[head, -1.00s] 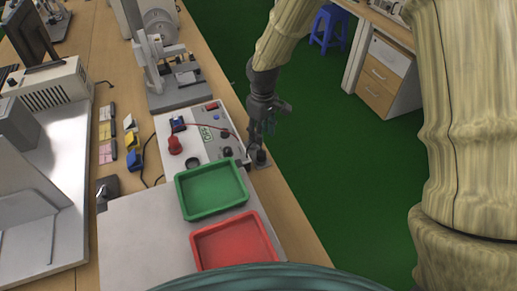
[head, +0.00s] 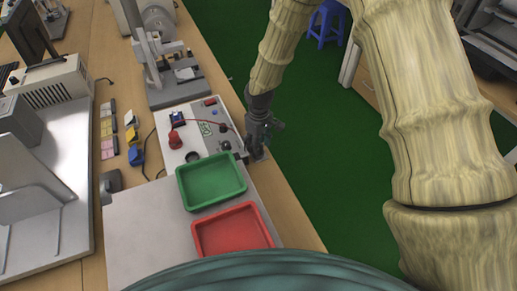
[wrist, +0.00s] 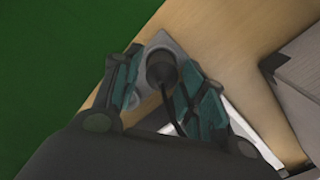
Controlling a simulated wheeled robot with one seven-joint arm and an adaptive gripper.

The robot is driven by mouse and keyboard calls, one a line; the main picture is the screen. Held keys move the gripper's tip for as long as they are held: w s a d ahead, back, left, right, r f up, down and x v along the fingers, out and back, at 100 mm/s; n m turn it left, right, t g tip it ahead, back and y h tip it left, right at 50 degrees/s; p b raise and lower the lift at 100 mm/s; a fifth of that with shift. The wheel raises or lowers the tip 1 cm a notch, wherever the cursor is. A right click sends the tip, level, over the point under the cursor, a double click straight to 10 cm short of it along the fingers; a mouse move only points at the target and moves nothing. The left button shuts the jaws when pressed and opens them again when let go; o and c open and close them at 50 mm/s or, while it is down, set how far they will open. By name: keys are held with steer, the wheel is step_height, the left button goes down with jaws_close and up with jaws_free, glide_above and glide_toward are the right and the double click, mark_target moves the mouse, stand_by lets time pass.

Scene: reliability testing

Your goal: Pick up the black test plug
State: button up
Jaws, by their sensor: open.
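The black test plug (wrist: 161,66) shows in the wrist view, on a small grey plate (wrist: 150,97) at the table's edge. It lies between the two fingers of my gripper (wrist: 155,82), which are open on either side of it, with no clear grip on it. A dark cable runs from the plug toward the bottom of the wrist view. In the head view my gripper (head: 257,145) is at the table's right edge beside the test box, and it hides most of the plug.
The white test box (head: 205,132) with a red knob (head: 175,140) stands left of my gripper. A green tray (head: 212,206) and a red tray (head: 268,230) lie nearer. Right of the table edge is open green floor (head: 330,150).

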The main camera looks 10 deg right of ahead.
steer(key=shift+s+f, duration=0.2)
steer(key=shift+f, duration=0.35)
steer(key=shift+w+f, duration=0.1)
steer(key=shift+f, duration=0.1)
steer(key=shift+c, duration=0.4)
steer(key=c, duration=0.8)
steer(key=shift+r, duration=0.1)
